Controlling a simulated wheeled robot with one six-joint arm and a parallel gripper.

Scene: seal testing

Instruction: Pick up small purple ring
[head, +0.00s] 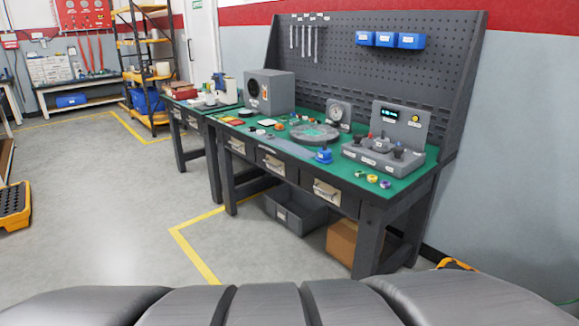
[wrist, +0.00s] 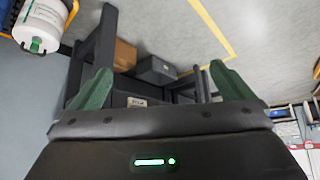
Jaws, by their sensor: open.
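A small bluish-purple ring (head: 385,184) lies on the green top of the workbench (head: 408,184) near its front right corner, in the head view. Beside it to the left are a yellow ring-like piece (head: 372,179) and a small green one (head: 359,174). They are too small to make out in detail. My gripper (wrist: 158,68) shows in the wrist view with its two green fingers spread wide apart and nothing between them. It is away from the ring, which does not show in the wrist view. The gripper is not seen in the head view.
A grey test unit (head: 380,155) stands just behind the small pieces. A blue-topped item (head: 323,156) and a round grey plate (head: 315,132) are further left. Below the bench are a grey bin (head: 295,215) and a cardboard box (head: 342,242). The floor before the bench is clear.

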